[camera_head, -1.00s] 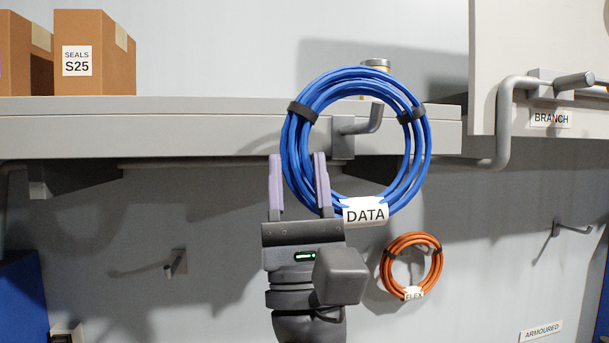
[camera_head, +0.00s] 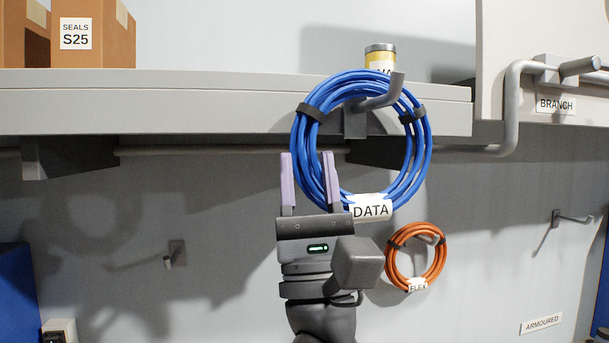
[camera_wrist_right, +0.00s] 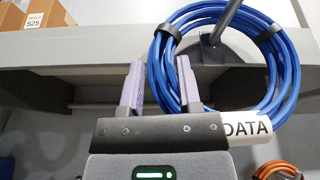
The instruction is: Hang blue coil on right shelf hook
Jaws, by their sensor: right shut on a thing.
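The blue coil (camera_head: 422,150), tied with black bands and labelled DATA, hangs upright in front of the shelf edge. My right gripper (camera_head: 307,154) is shut on its lower left side; the wrist view shows the fingers (camera_wrist_right: 159,75) at the coil (camera_wrist_right: 293,75) too. The grey shelf hook (camera_head: 378,101) reaches out through the ring, and its upturned tip shows in front of the coil's top strands. Whether the coil's weight rests on the hook I cannot tell. My left gripper is not in view.
The shelf (camera_head: 200,107) carries cardboard boxes (camera_head: 105,45) at left and a yellow tin (camera_head: 380,58) behind the coil. An orange coil (camera_head: 392,262) hangs below right. A grey bent bar (camera_head: 512,105) stands at right. Empty wall hooks show at left (camera_head: 175,255) and right (camera_head: 572,218).

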